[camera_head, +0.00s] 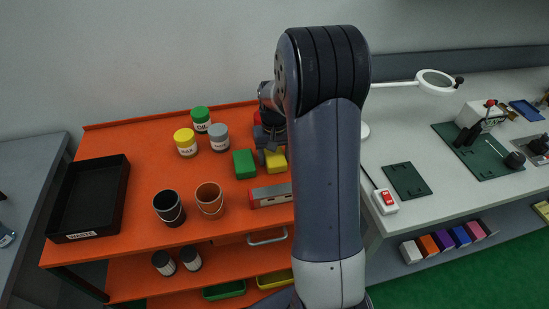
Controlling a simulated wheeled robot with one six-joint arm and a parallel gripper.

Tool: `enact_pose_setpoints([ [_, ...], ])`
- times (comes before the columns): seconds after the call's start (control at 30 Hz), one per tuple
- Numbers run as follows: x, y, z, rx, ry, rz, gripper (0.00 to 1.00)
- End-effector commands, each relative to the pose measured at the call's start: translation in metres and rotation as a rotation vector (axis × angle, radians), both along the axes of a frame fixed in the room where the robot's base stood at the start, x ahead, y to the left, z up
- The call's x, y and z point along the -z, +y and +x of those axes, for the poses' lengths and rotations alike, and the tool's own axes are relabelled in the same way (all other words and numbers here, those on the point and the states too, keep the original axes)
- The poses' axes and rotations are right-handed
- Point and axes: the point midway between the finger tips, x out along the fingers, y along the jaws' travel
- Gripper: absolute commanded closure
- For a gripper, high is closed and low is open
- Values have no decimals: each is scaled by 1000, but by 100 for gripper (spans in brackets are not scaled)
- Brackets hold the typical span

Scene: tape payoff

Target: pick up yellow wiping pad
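The yellow wiping pad (277,162) lies on the orange bench top, just right of a green pad (244,164). My gripper (268,150) is directly above and behind the yellow pad, close to its left end. My arm hides part of the area to the right of the pad. The fingers are small and dark here. I cannot tell whether they are open or shut, or whether they touch the pad.
A red and grey block (270,196) lies in front of the pads. Jars with green (201,119), yellow (185,142) and grey (219,136) lids stand to the left. Two cups (209,199) and a black waste tray (88,198) are further left.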

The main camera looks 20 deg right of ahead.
Motion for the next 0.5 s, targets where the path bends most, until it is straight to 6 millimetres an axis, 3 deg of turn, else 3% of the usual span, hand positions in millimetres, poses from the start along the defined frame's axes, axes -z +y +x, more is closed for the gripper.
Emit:
enact_pose_setpoints([
  [0.33,0,0,0,0,0,0,69],
  [0.5,0,0,0,0,-1,0,70],
])
